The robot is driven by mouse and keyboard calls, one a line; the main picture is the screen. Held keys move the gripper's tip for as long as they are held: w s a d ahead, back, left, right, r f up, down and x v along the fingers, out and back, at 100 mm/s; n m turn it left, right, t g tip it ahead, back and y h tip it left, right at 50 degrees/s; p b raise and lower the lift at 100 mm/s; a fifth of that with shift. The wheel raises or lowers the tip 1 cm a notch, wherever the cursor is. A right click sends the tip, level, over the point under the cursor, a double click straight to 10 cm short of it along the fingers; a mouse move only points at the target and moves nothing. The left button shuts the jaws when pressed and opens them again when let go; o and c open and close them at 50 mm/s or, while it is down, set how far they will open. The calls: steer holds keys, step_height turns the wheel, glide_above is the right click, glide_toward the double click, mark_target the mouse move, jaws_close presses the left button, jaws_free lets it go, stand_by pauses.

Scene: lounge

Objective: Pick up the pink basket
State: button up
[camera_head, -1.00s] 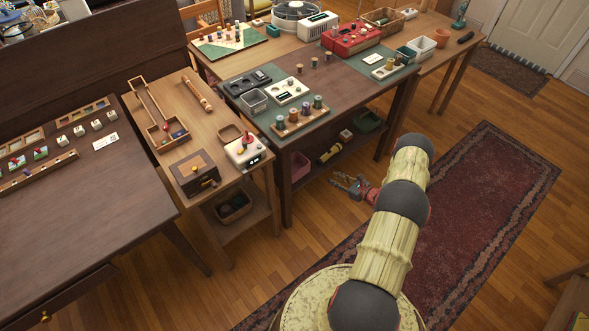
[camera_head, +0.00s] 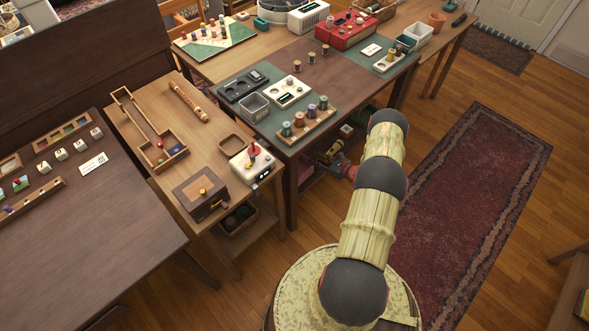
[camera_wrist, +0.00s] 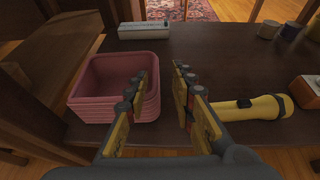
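The pink basket (camera_wrist: 147,105) is an open, square-sided tub with rounded corners. It stands upright on a dark lower shelf (camera_wrist: 205,45), left of centre in the wrist view, and looks empty. My gripper (camera_wrist: 161,72) is open, its two fingers apart with nothing between them. The left finger overlaps the basket's right wall in the picture; I cannot tell whether it touches or reaches inside. The right finger is over bare shelf to the right of the basket.
A yellow flashlight (camera_wrist: 252,108) lies right of my gripper. A white-topped box (camera_wrist: 144,31) sits behind the basket, and an orange-and-white box (camera_wrist: 308,92) at the right. Small round containers (camera_wrist: 268,29) stand at the back right. A table leg rises left of the basket.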

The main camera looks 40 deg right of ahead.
mark_target(306, 158)
steer(key=shift+x, duration=0.9)
steer(key=w+f+b, duration=0.1)
steer(key=w+a+f+b, duration=0.1)
steer(key=w+b, duration=0.1)
steer(key=shift+a+f, duration=0.15)
steer(key=shift+f, duration=0.1)
steer(key=shift+w+f, duration=0.1)
steer(key=shift+w, duration=0.35)
steer(key=shift+c, duration=0.8)
jaws_close()
